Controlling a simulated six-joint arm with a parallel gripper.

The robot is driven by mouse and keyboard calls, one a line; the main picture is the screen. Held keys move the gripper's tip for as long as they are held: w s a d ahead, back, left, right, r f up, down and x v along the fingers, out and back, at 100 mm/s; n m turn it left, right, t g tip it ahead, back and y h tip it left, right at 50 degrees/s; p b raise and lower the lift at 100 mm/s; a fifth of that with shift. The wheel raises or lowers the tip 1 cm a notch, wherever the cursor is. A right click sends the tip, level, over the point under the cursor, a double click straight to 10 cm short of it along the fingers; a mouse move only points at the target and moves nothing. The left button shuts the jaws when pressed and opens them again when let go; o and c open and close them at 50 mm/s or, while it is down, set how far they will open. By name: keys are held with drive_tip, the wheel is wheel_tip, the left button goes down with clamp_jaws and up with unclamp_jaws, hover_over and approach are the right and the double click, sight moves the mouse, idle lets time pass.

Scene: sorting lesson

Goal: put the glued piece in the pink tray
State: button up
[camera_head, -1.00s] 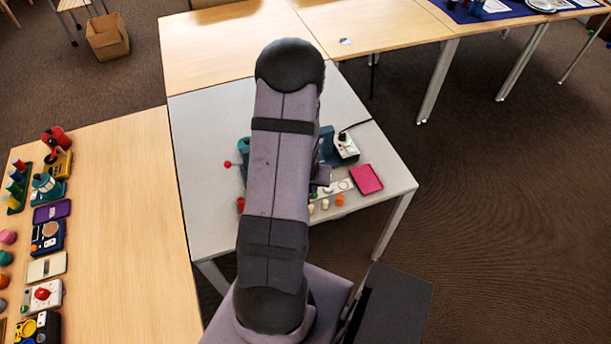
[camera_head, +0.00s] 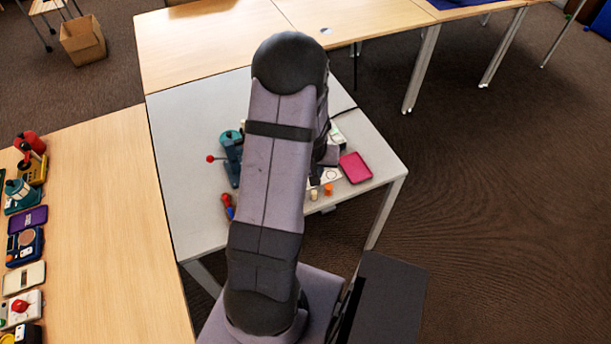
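The pink tray (camera_head: 355,168) lies flat and empty on the right part of the grey table (camera_head: 185,165). A small orange cylinder (camera_head: 328,189) and a cream cylinder (camera_head: 313,195) stand near the table's front edge, left of and in front of the tray. I cannot tell which thing is the glued piece; it may be hidden behind my arm. My arm covers the middle of the table. Its wrist shows only as a grey bit at the arm's right side, left of the tray. My gripper's fingers are hidden behind the arm.
A teal device with a red-knobbed lever (camera_head: 231,150) stands left of my arm. A red and blue item (camera_head: 228,205) lies in front of it. A wooden table (camera_head: 105,215) with several devices is at the left.

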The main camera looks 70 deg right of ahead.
drive_tip(key=shift+s+d+b, duration=1.25)
drive_tip(key=shift+s+d, duration=4.3)
drive_tip(key=shift+s, duration=0.05)
wheel_tip(320, 180, down, 6)
drive_tip(key=b, duration=0.4)
drive_tip(key=shift+w+a+f, duration=0.1)
drive_tip(key=shift+f, duration=0.05)
drive_tip(key=shift+f+b, duration=0.65)
drive_tip(key=shift+f+b, duration=0.3)
drive_tip(key=shift+b, duration=0.3)
drive_tip(key=o, duration=1.2)
drive_tip(key=shift+r, duration=0.1)
drive_tip(key=shift+r+p, duration=2.35)
drive_tip(key=shift+r, duration=1.05)
